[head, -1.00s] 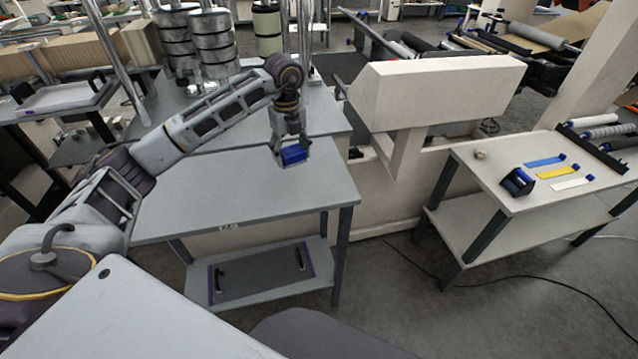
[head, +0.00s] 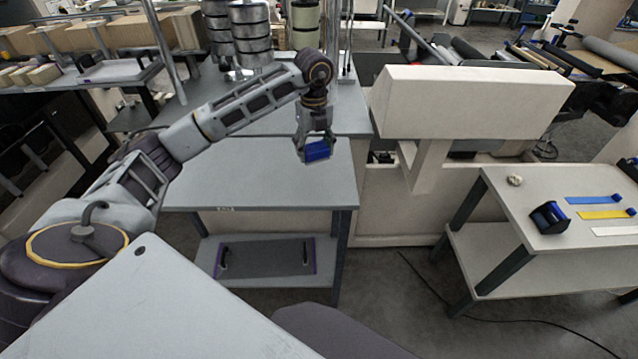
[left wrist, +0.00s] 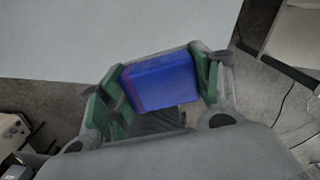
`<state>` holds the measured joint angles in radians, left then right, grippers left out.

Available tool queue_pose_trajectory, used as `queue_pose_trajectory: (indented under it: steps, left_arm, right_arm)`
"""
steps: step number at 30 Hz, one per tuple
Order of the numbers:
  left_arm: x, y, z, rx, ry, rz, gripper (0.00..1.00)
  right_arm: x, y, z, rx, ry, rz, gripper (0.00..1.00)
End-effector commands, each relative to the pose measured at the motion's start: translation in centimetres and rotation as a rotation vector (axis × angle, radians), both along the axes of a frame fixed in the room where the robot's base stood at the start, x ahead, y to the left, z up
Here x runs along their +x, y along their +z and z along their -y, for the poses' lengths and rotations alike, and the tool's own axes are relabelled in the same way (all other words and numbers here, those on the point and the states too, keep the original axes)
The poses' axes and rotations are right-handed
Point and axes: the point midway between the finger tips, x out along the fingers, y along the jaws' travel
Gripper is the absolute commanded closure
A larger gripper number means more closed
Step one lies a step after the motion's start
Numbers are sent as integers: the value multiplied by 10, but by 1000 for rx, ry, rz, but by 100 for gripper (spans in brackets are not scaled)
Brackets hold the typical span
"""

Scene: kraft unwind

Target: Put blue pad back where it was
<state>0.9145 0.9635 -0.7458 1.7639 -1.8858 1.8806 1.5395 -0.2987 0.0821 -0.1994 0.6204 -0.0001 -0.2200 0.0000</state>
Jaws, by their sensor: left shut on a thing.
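The blue pad (head: 318,151) is a small blue block held in my left gripper (head: 315,146), above the right part of the grey table (head: 255,180). In the left wrist view the blue pad (left wrist: 160,80) sits between the green-lined fingers of the left gripper (left wrist: 157,88), which are shut on it from both sides. The grey tabletop (left wrist: 100,40) lies beyond it in that view. The gripper hangs down from the raised left arm, and the pad looks clear of the tabletop. My right gripper is not in view.
A white machine (head: 470,100) stands right of the grey table. A white bench (head: 520,205) at right carries a black-and-blue dispenser (head: 549,217) and blue, yellow and white strips. A dark tray (head: 265,257) lies on the lower shelf. The tabletop's front is clear.

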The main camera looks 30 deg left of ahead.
Motion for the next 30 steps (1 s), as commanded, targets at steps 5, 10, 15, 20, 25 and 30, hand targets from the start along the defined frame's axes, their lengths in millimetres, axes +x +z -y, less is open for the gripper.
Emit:
queue_pose_trajectory:
  steps: [5,10,15,20,25,30]
  left_arm:
    - [-1,0,-1,0,0,0,59]
    - [-3,0,-3,0,3,0,59]
    - [-3,0,-3,0,3,0,59]
    - [-3,0,-2,0,3,0,59]
    - [-4,-9,-3,0,3,-3,59]
    - [-4,-31,-3,0,3,-2,59]
  right_arm:
    - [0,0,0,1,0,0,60]
    - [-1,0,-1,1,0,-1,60]
    - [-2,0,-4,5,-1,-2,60]
    - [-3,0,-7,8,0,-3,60]
    - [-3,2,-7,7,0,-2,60]
    - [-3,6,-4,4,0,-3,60]
